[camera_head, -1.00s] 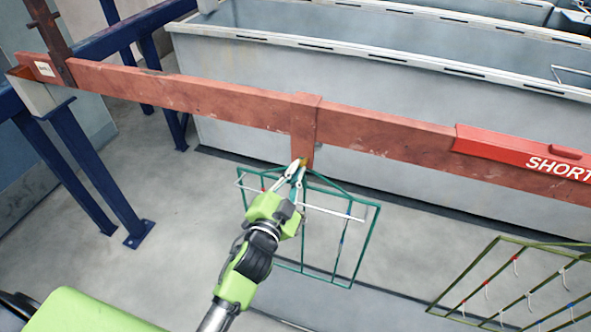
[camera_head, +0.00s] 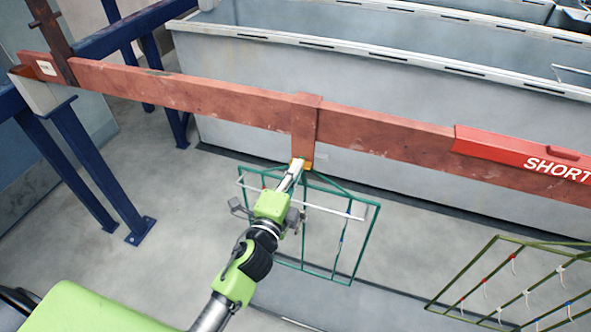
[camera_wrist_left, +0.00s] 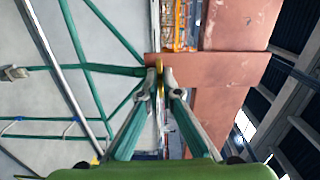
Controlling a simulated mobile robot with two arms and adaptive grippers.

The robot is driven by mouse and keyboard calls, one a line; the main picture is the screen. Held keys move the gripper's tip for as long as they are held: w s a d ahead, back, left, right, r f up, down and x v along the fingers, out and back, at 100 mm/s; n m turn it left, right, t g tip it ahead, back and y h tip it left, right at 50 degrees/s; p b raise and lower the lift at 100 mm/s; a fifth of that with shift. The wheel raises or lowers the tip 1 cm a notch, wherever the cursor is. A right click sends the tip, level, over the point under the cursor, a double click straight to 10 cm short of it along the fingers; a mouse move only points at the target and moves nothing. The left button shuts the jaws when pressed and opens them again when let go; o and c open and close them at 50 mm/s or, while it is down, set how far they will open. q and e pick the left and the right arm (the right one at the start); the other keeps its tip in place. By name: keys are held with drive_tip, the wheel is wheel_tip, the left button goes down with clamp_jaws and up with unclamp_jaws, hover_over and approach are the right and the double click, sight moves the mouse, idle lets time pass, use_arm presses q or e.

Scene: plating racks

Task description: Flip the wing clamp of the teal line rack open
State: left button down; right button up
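The teal line rack (camera_head: 359,250) hangs below the red-brown bar, at the post in its middle. Its brass-yellow wing clamp (camera_head: 308,166) shows at the foot of that post, partly hidden by my gripper. My left gripper (camera_head: 298,164) reaches up to it from below. In the left wrist view, the wing clamp (camera_wrist_left: 159,84) stands edge-on between the two fingertips (camera_wrist_left: 159,74), which look closed on both its sides. The rack's teal rods (camera_wrist_left: 85,70) run at left there. My right gripper is in neither view.
The red-brown bar (camera_head: 210,95) crosses in front of grey tanks (camera_head: 390,85). A red SHORT sign (camera_head: 520,153) is on the bar at right. An olive rack (camera_head: 462,276) hangs at lower right. A blue stand (camera_head: 75,150) is at left.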

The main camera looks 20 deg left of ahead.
use_arm(q)
drive_tip(key=shift+m, duration=0.4)
drive_tip(key=c, duration=2.2)
unclamp_jaws()
drive_tip(key=shift+c, duration=0.2)
drive_tip(key=s, duration=1.2)
drive_tip(key=shift+a, duration=0.15)
